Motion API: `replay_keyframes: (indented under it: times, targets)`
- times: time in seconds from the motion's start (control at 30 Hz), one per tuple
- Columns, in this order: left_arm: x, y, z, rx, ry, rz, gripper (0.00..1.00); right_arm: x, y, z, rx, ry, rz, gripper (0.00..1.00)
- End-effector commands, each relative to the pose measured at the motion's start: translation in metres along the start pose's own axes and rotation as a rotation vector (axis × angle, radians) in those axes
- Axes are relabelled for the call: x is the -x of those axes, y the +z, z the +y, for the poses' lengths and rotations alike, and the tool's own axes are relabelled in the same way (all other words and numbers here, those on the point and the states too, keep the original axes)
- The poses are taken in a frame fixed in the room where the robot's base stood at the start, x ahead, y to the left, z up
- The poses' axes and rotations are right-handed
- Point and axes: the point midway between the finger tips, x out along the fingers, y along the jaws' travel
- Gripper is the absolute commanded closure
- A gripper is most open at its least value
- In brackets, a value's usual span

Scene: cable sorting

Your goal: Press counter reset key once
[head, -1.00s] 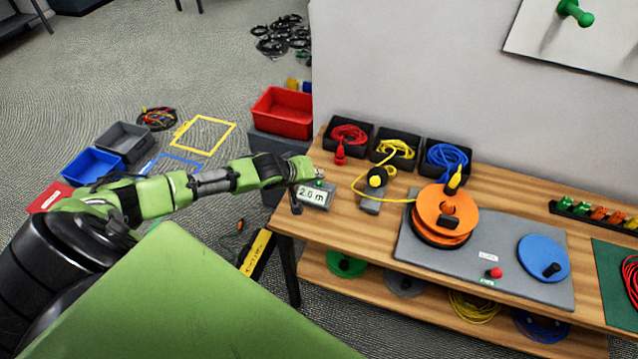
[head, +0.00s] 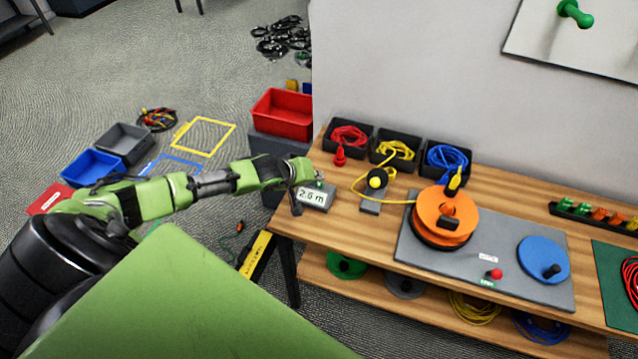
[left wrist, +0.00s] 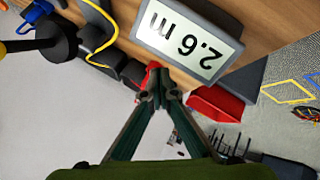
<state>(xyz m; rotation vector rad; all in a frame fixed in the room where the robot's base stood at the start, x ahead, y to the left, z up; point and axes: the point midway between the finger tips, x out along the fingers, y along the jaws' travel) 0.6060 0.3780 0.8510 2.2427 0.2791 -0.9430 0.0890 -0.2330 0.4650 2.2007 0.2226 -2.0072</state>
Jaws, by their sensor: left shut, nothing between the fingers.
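The counter (head: 314,196) is a grey box with a light display at the left end of the workbench; it reads 2.6 m. The counter also shows upside down, large and close, in the left wrist view (left wrist: 190,36). The green key is not clear there. My right gripper is not in view.
A yellow cable runs from a grey guide block (head: 371,201) to an orange reel (head: 444,214) on a grey plate. Black bins with red, yellow and blue cable (head: 447,158) stand at the back. A red crate (head: 283,113) stands left of the bench.

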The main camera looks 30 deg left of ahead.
Motion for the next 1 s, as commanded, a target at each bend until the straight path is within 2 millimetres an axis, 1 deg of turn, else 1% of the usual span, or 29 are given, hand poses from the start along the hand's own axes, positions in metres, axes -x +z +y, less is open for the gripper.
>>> replay_keyframes:
  times: [0.4,1.0]
  targets:
    - [-0.0057,0.0047,-0.0043,0.001,-0.001,-0.001,1.0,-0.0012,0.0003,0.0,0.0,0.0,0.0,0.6]
    - [-0.0076,0.0056,-0.0056,0.0,0.0,0.0,1.0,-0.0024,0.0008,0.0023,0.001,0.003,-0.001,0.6]
